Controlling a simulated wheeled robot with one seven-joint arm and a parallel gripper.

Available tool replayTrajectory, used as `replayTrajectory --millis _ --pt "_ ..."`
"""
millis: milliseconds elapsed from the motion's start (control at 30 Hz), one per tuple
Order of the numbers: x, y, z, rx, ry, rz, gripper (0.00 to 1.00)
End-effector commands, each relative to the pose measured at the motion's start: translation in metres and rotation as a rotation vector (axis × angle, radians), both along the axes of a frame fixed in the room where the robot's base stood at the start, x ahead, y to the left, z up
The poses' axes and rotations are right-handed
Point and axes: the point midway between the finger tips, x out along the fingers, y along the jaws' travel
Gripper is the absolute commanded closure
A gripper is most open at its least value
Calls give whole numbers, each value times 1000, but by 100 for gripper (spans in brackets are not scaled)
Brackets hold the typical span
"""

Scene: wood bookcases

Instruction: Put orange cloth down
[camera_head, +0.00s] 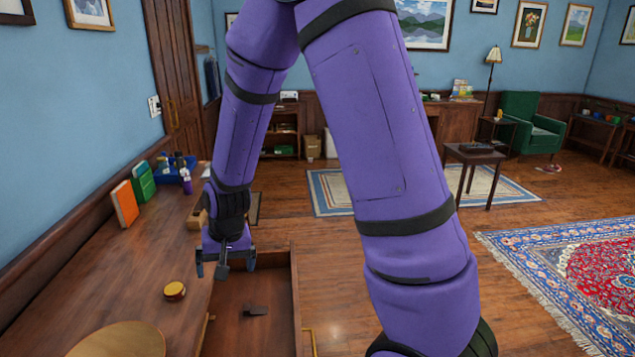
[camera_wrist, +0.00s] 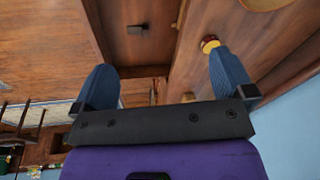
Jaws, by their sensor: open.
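I see no orange cloth in either view. My gripper (camera_head: 225,266) is open and empty, held above the wooden desk's right edge and the back of the open drawer (camera_head: 266,333). In the wrist view, my gripper's two blue fingers (camera_wrist: 160,68) stand wide apart with nothing between them. The drawer also shows in the wrist view (camera_wrist: 143,52), with a small dark object (camera_wrist: 137,29) on its floor.
A rug (camera_head: 580,270) and open floor lie to the right.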

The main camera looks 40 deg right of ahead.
Motion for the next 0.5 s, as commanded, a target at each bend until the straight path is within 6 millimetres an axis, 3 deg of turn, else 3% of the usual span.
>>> replayTrajectory --millis 33,200,500 --pt "-4 -3 21 -1 -21 15 0" --pt "-24 -10 77 -11 -68 75 0" --pt "-77 -26 160 -49 -149 171 0"
